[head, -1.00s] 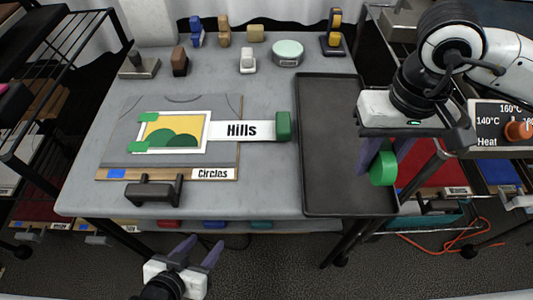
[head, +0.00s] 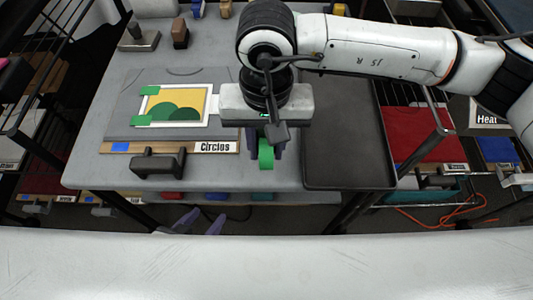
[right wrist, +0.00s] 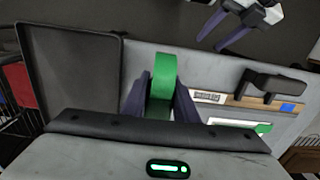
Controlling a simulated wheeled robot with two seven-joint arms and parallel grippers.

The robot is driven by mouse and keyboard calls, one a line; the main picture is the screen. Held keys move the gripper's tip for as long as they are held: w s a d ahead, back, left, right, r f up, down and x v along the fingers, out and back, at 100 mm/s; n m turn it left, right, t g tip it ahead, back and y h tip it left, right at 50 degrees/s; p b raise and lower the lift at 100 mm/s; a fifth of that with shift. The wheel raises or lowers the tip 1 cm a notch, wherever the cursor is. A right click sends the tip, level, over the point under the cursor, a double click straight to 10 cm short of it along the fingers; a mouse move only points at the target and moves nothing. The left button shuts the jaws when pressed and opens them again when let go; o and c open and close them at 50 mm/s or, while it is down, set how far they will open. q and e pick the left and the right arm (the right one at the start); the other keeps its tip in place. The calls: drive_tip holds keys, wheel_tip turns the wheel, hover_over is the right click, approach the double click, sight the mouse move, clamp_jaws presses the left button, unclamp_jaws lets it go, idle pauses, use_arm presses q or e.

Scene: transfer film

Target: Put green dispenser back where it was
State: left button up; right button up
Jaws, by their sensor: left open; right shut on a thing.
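The green dispenser (head: 266,153), a rounded green piece, is between the fingers of my right gripper (head: 265,140). In the right wrist view the dispenser (right wrist: 163,72) stands between the two dark fingers (right wrist: 161,95). My right gripper is shut on it over the grey table, just left of the black tray. How far it is above the table I cannot tell. My left gripper (head: 202,220) is open and empty in front of the table's near edge; it also shows at the top of the right wrist view (right wrist: 232,22).
The black tray (head: 345,160) is empty where it shows. A grey shirt board marked "Circles" (head: 170,146) bears a framed yellow and green print (head: 175,104). A black handled clamp (head: 158,164) is at its front. My right arm hides the back right of the table.

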drive_tip(key=shift+f, duration=2)
drive_tip(key=shift+f, duration=0.2)
drive_tip(key=o, duration=1)
drive_tip(key=shift+c, duration=0.2)
drive_tip(key=shift+r, duration=0.15)
drive_tip(key=shift+r+p, duration=0.25)
drive_tip(key=shift+p, duration=0.05)
wheel_tip(320, 180, up, 12)
drive_tip(key=shift+f+b, duration=0.2)
drive_tip(key=shift+b, duration=0.25)
